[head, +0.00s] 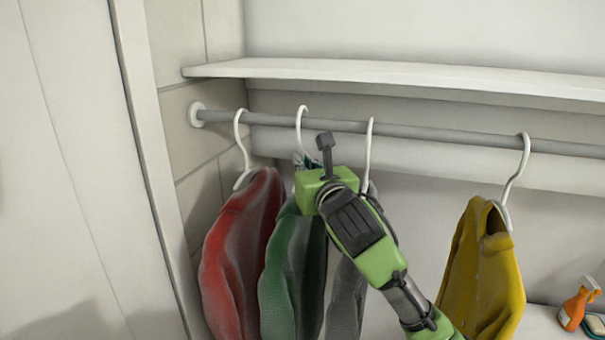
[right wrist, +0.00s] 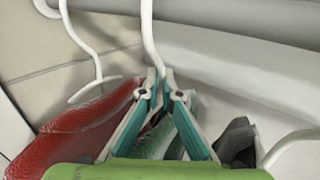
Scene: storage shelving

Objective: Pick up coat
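Several coats hang from white hangers: a red coat (head: 236,255), a green coat (head: 288,275), a grey coat (head: 345,300) partly behind my right arm, and a yellow coat (head: 483,275) apart at the right. My right gripper (head: 303,160) reaches the green coat's hanger (head: 301,122). In the right wrist view its teal fingers (right wrist: 163,82) converge on the white hanger stem (right wrist: 150,35), just above the green cloth (right wrist: 155,140), and look shut on it. The hanger's hook still rests on the rod. My left gripper is not in view.
A grey rod (head: 440,133) runs below a white shelf (head: 400,75). A side wall (head: 180,130) stands close to the red coat. An orange spray bottle (head: 576,305) stands at the lower right. The rod is clear between the grey and yellow coats.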

